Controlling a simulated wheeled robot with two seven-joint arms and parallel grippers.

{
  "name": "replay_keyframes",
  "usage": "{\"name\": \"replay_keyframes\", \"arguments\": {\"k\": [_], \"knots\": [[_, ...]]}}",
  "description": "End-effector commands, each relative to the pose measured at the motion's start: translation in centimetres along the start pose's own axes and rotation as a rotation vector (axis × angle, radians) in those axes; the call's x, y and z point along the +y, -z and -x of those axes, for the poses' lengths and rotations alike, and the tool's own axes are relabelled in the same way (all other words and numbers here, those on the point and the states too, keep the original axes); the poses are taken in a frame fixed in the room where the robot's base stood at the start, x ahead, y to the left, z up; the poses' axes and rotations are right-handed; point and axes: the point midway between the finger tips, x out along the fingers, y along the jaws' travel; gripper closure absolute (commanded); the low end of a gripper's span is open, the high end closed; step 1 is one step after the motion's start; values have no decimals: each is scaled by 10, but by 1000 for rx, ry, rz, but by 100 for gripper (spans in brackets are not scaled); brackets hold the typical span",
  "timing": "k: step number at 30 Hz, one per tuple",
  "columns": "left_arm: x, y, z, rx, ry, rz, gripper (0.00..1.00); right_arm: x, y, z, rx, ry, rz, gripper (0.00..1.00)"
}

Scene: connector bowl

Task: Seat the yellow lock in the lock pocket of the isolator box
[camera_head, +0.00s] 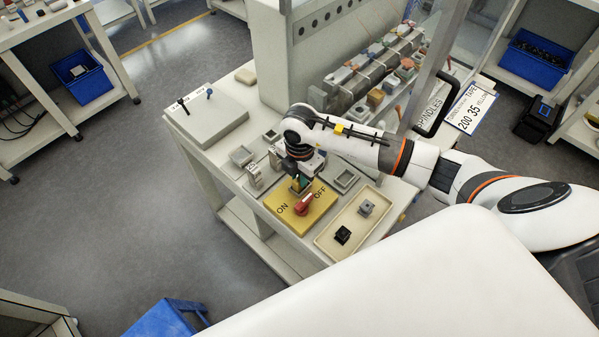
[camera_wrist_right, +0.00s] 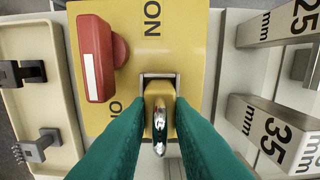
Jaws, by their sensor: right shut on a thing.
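The yellow isolator box (camera_head: 287,223) stands on the bench with ON and OFF lettering and a red handle (camera_head: 304,204). In the right wrist view the box (camera_wrist_right: 185,30) fills the upper middle, with the red handle (camera_wrist_right: 95,60) at its left. My right gripper (camera_wrist_right: 158,122), with green fingers, is shut on the yellow lock (camera_wrist_right: 152,92), whose shiny shackle points toward the camera. The lock is lined up with the grey-rimmed lock pocket (camera_wrist_right: 158,76); I cannot tell how deep it sits. In the head view my right gripper (camera_head: 298,186) hides the lock. My left gripper is out of view.
A cream tray (camera_head: 334,247) with a black part (camera_head: 342,235) and a grey part (camera_head: 366,207) lies right of the box. Grey blocks marked 25 mm (camera_wrist_right: 280,22) and 35 mm (camera_wrist_right: 272,130) stand close beside it. A grey machine housing (camera_head: 270,60) rises behind.

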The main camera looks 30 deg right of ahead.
Motion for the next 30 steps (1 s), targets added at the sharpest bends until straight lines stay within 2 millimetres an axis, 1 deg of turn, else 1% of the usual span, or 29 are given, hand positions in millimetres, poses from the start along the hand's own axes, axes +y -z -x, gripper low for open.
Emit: {"name": "replay_keyframes", "arguments": {"k": [1,4,8,11,12,15,23,25,27,30], "knots": [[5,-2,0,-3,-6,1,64,0,0,-1,1,1,0,100],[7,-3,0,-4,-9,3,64,0,0,-1,1,2,0,100],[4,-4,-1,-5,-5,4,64,0,0,-2,1,2,0,100],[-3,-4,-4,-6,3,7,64,0,0,-5,1,2,0,100],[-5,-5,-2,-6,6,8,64,0,1,-4,1,1,0,74],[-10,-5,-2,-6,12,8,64,0,1,-4,1,1,0,59],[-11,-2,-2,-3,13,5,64,0,1,-3,1,1,0,59],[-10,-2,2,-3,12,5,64,0,1,1,1,2,0,59],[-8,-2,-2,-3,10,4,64,-1,1,5,1,3,0,59],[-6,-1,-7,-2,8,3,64,-2,2,20,3,6,1,59]]}}
